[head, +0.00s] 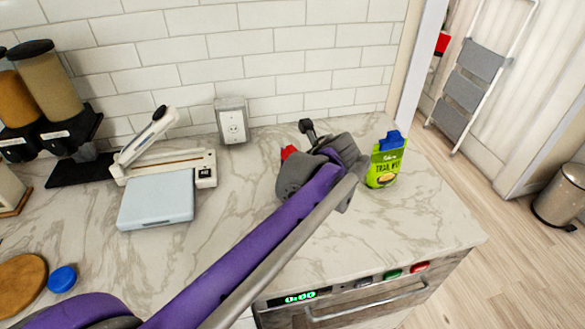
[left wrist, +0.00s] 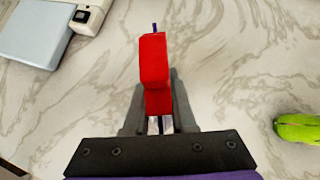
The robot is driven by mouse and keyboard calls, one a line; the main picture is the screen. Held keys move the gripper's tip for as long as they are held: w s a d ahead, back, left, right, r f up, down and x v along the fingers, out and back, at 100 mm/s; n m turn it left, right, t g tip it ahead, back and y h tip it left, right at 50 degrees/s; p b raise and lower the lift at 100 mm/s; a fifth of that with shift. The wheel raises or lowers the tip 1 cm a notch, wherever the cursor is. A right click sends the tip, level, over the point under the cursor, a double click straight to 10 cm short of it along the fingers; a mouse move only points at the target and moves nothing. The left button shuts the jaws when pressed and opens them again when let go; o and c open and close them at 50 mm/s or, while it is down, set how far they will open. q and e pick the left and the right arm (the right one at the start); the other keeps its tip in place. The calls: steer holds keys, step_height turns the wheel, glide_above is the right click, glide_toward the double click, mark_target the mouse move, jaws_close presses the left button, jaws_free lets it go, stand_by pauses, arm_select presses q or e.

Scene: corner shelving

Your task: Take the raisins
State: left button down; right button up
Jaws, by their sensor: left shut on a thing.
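The raisins appear as a red box (left wrist: 154,60) between the fingers of my left gripper (left wrist: 157,100) in the left wrist view. The gripper is shut on the box's near part, and its far part sticks out past the fingertips. I cannot tell whether the box touches the counter. My right gripper is not in view.
A green trail mix pouch (head: 385,162) stands close to the right of my left wrist. A white sealer (head: 165,168) and a pale blue scale (head: 156,202) are to the left. The marble counter (head: 400,228) is clear in front of the pouch.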

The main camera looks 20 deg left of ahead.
arm_select(q)
steer(key=c, duration=0.7)
jaws_free()
steer(key=shift+o, duration=0.2)
steer(key=shift+d+r, duration=0.1)
